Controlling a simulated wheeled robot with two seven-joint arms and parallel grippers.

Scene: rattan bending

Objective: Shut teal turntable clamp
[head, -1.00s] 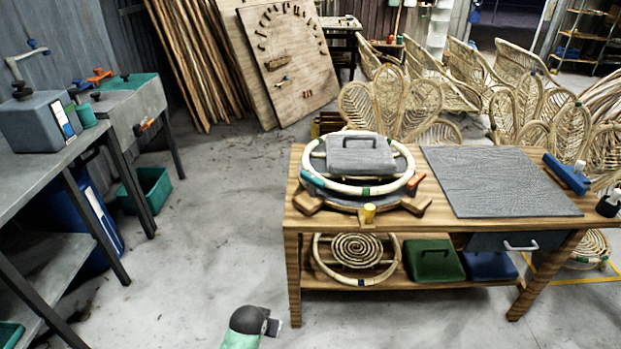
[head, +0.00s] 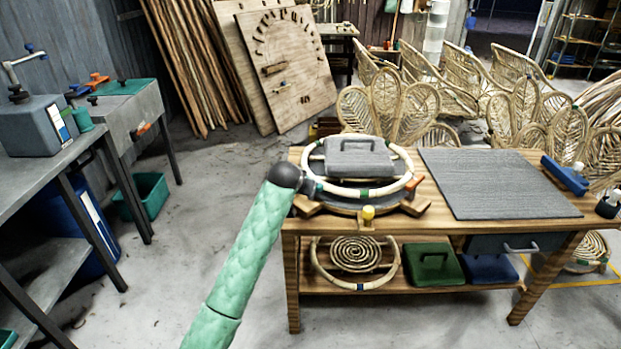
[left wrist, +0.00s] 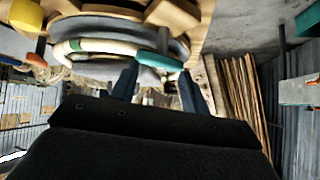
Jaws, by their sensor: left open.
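The round turntable (head: 342,208) stands on the left part of the wooden workbench, with a pale rattan ring (head: 398,188) on it. My left gripper (head: 311,187) is at the turntable's left side and hides most of the clamp in the head view. Its two fingers (left wrist: 158,85) are apart, pointing toward the clamp, with nothing visibly held; I cannot tell whether they touch it. An orange-red clamp (head: 414,183) and a yellow one (head: 368,213) are at the right and front.
A grey weight with a handle (head: 357,157) lies inside the ring. A grey mat (head: 497,183) covers the bench's right part. A coiled rattan piece, a green box (head: 433,262) and a blue box sit on the shelf below.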

